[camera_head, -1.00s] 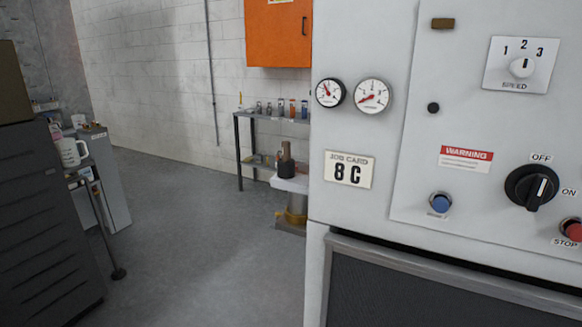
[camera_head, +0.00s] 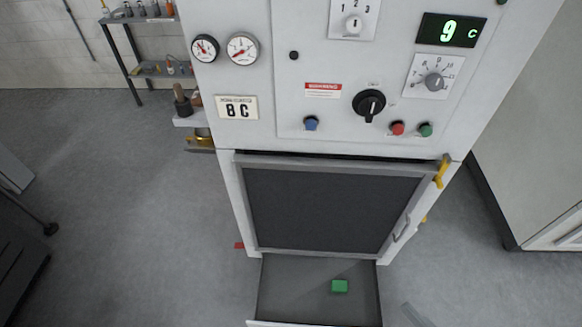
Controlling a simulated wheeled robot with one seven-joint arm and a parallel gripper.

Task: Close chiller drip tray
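The chiller (camera_head: 290,80) is a white cabinet with a control panel and a dark mesh door (camera_head: 335,211) in a grey frame. At its foot the drip tray (camera_head: 290,290) is pulled out toward me. The tray's front edge is partly cut off by the bottom of the picture. A blurred pale grey shape shows right of the tray; I cannot tell what it is. My gripper is not in view.
A yellow latch handle (camera_head: 442,170) sticks out at the door's upper right. A small side shelf with items stands left of the cabinet. Open grey floor (camera_head: 150,240) lies to the left. Another pale cabinet (camera_head: 535,130) stands to the right.

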